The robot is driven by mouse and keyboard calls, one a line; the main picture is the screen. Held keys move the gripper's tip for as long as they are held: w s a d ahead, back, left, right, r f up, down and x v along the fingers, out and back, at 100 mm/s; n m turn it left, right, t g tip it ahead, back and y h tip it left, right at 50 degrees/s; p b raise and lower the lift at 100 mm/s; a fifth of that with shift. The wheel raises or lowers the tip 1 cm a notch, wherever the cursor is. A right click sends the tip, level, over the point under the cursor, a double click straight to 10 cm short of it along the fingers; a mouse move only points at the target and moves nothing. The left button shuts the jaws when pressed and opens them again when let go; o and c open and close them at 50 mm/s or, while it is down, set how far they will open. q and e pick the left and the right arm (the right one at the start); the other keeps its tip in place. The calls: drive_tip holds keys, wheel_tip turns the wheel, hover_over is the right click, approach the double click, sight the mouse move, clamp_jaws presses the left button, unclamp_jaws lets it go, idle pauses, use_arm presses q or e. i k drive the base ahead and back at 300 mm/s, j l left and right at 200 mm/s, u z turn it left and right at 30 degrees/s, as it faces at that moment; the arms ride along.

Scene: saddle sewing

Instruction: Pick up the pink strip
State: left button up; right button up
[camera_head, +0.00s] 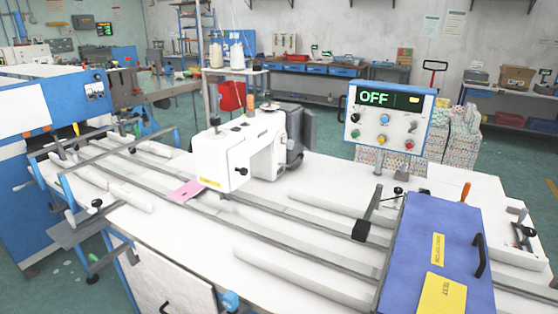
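The pink strip (187,190) lies flat on the work table, across the metal rails, just left of the white sewing machine (240,152). Its right end is close to the machine's front foot area, and a small dark mark shows on it. Neither of my grippers shows in the head view, so I cannot see whether they are open or shut.
Long metal rails (262,232) run along the white table (190,240). A control box reading OFF (389,121) stands behind, right of the machine. A blue cover (424,240) with a handle takes up the front right. A blue machine (30,185) stands at the left.

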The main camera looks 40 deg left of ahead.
sight(185, 193)
drive_tip(key=u, duration=1.9)
drive_tip(key=i+j+z, duration=0.1)
drive_tip(key=j, duration=0.25)
drive_tip(key=i, duration=0.1)
